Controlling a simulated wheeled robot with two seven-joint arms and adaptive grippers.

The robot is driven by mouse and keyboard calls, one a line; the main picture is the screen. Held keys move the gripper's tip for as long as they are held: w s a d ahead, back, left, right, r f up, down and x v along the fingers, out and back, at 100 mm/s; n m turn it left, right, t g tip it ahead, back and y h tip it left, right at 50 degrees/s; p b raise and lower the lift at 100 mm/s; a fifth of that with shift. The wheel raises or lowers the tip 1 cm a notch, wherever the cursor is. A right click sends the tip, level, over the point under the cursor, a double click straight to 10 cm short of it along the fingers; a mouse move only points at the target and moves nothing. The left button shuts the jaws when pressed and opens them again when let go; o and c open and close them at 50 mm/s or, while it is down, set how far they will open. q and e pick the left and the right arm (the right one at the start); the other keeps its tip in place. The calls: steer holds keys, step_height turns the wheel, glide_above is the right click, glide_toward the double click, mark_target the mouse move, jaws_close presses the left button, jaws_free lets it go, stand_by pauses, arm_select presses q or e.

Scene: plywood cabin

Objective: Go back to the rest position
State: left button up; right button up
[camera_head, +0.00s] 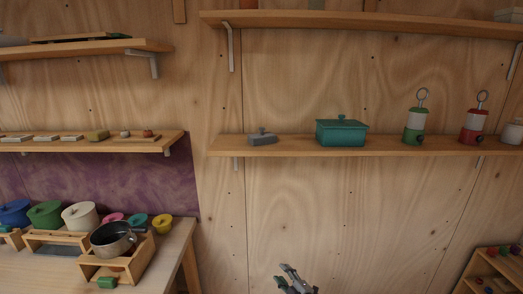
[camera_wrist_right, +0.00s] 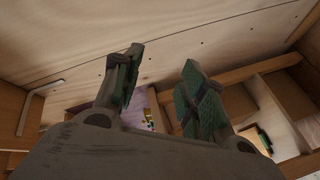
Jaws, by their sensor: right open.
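My right gripper (camera_head: 290,277) shows at the bottom edge of the head view, right of the middle, in front of the bare plywood wall and below the shelves. In the right wrist view its two green-padded fingers (camera_wrist_right: 163,75) stand apart with nothing between them. It is open and empty and touches nothing that I can see. My left gripper is not in the head view.
A wooden shelf (camera_head: 370,148) on the right wall holds a teal box (camera_head: 341,132), a green lantern (camera_head: 415,125) and a red lantern (camera_head: 473,126). A table (camera_head: 165,255) with several pots stands at the left. A wooden rack (camera_head: 478,268) is at the lower right.

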steer(key=s+d+f+m+g+h, duration=0.2)
steer(key=s+d+f+m, duration=0.15)
steer(key=s+f, duration=0.6)
steer(key=s+d+f+m+g+h, duration=0.2)
steer(key=s+d+f, duration=0.2)
steer(key=s+f, duration=0.5)
steer(key=s+d+f+m+g+h, duration=0.2)
steer(key=s+d+f+m, duration=0.1)
steer(key=s+f, duration=0.65)
steer(key=s+d+f+m+g, duration=0.2)
steer(key=s+f, duration=0.2)
steer(key=s, duration=0.8)
steer(key=s+d+f+m+g+h, duration=0.1)
steer(key=s+f, duration=0.4)
steer(key=s, duration=0.7)
steer(key=s+d+f+m+g+h, duration=0.1)
steer(key=s+d+f+m+g, duration=0.2)
steer(key=s, duration=0.9)
steer(key=shift+s+d+f+g, duration=0.15)
steer(key=shift+d+f+g, duration=0.05)
steer(key=shift+f+g, duration=0.55)
steer(key=shift+m, duration=0.25)
